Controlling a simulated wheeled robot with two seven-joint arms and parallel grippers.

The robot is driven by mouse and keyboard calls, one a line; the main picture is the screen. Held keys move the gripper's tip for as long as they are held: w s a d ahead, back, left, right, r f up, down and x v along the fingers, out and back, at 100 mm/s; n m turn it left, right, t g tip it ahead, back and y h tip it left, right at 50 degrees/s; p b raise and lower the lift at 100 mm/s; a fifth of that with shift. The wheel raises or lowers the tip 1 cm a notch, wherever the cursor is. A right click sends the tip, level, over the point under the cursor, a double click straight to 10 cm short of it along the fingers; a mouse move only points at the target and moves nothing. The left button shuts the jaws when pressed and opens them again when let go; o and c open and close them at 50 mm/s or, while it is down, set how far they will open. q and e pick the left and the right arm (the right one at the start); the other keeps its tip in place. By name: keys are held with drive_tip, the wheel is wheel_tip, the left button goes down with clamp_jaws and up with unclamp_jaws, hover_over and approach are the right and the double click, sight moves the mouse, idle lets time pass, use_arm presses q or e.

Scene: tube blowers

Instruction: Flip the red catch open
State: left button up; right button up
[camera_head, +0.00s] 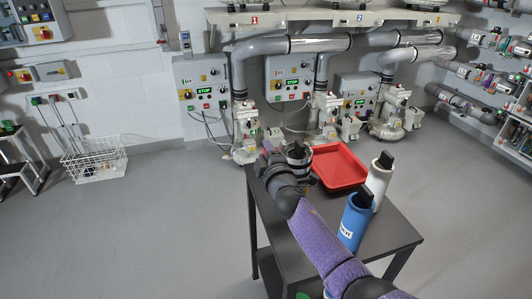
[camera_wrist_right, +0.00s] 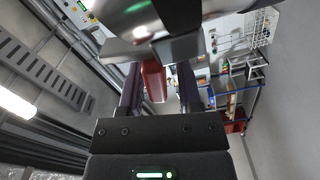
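The red catch (camera_wrist_right: 153,80) shows in the right wrist view as a red block below a shiny metal body (camera_wrist_right: 155,15). It lies between the fingers of my right gripper (camera_wrist_right: 160,88), closer to the left one in the picture. A gap shows between the red block and the right-hand finger, so the gripper is open around it. Whether the left-hand finger touches it I cannot tell. In the head view my right gripper (camera_head: 272,152) is dark and small, in front of the leftmost blower (camera_head: 247,128); the catch cannot be made out there. My left gripper is out of view.
More blowers (camera_head: 390,118) stand along the wall.

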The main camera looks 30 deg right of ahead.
drive_tip(key=shift+o, duration=0.4)
drive_tip(key=shift+s, duration=0.1)
drive_tip(key=p+v, duration=0.2)
drive_tip(key=v, duration=0.7)
drive_tip(key=shift+s+a+p, duration=0.15)
drive_tip(key=shift+s+p, duration=0.15)
drive_tip(key=shift+s, duration=0.05)
